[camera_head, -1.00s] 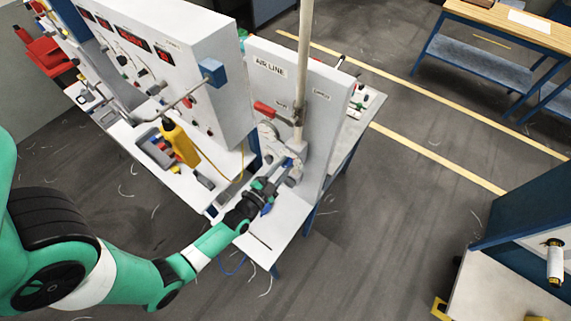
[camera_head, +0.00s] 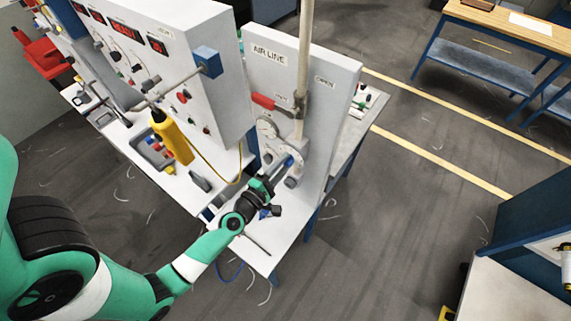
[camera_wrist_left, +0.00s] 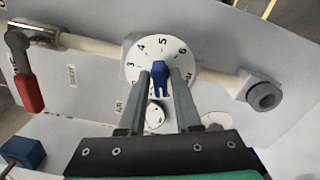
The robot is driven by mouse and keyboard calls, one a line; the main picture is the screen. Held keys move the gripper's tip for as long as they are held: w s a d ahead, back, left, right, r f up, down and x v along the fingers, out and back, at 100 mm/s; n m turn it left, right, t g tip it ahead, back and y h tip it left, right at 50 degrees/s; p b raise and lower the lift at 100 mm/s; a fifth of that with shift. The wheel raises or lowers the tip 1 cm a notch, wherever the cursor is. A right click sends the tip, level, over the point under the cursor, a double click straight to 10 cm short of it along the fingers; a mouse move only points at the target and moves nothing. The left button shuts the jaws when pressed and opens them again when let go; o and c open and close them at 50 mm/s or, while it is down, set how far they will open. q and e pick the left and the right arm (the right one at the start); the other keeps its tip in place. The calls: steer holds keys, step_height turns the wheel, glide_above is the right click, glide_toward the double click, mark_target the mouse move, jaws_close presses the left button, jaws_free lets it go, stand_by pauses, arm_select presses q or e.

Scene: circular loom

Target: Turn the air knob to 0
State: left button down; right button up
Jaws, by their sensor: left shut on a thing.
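The air knob is a small blue grip (camera_wrist_left: 160,72) at the centre of a white round dial (camera_wrist_left: 136,58) on a pale pipe. The dial shows the numbers 3, 4, 5 and 6; its lower part is hidden behind my fingers. My left gripper (camera_wrist_left: 161,78) is shut on the blue knob, with one grey finger on each side. In the head view the dial sits low on the white panel marked AIR LINE (camera_head: 267,55), and my left gripper (camera_head: 284,167) reaches it from the lower left. The right gripper is not in view.
A red valve handle (camera_wrist_left: 29,93) is on the pipe at the left, also seen in the head view (camera_head: 263,101). A pipe end fitting (camera_wrist_left: 263,96) is at the right. A yellow pendant (camera_head: 173,138) hangs left of the panel. Open floor lies to the right.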

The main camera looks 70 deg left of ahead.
arm_select(q)
steer(key=shift+n, duration=1)
steer(key=c, duration=0.8)
jaws_free()
steer(key=shift+s, duration=0.1)
steer(key=b+v, duration=0.1)
steer(key=v, duration=0.6)
